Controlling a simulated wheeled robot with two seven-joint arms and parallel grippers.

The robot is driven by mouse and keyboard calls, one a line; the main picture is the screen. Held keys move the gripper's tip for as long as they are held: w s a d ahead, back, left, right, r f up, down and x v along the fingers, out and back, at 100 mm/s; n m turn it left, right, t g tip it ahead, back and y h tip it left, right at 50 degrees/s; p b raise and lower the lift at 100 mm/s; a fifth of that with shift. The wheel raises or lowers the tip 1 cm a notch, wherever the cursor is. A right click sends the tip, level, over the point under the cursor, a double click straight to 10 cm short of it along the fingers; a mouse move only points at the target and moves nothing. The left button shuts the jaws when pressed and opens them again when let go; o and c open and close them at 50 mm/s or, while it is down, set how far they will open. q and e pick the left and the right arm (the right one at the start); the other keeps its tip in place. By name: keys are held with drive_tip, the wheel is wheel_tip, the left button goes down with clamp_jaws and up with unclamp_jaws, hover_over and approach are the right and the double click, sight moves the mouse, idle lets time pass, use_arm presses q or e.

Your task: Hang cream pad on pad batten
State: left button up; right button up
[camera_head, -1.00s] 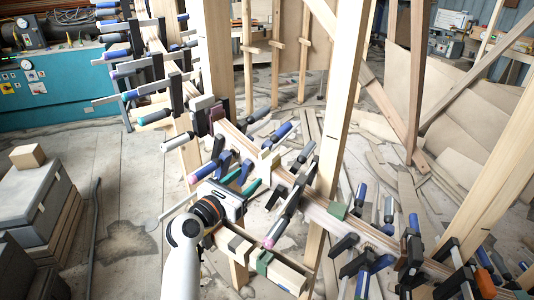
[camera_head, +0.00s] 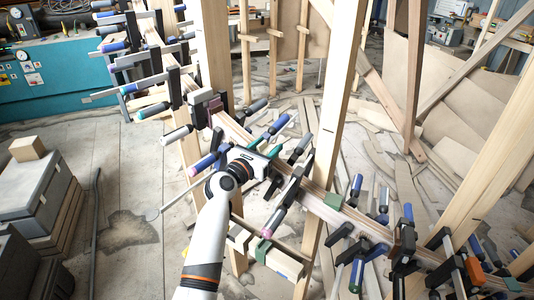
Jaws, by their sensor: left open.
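My left gripper (camera_head: 268,160) is open over the curved stringer, among the clamps. The cream pad, a small pale block on the stringer in the earlier frame, is not clearly seen now; my gripper covers that spot. I cannot tell whether the pad is between the fingers. The likely pad batten (camera_head: 288,264) is a short pale wooden rail in the lower middle, below and in front of my gripper. My right gripper is not in view.
The laminated stringer (camera_head: 318,193) runs from upper left to lower right, crowded with clamps. A green pad (camera_head: 333,201) sits on it. A tall post (camera_head: 334,100) stands right of my gripper. A long clamp (camera_head: 281,205) slants close beside it.

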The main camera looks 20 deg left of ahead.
use_arm(q)
drive_tip(key=shift+w, duration=0.25)
drive_tip(key=shift+s, duration=0.1)
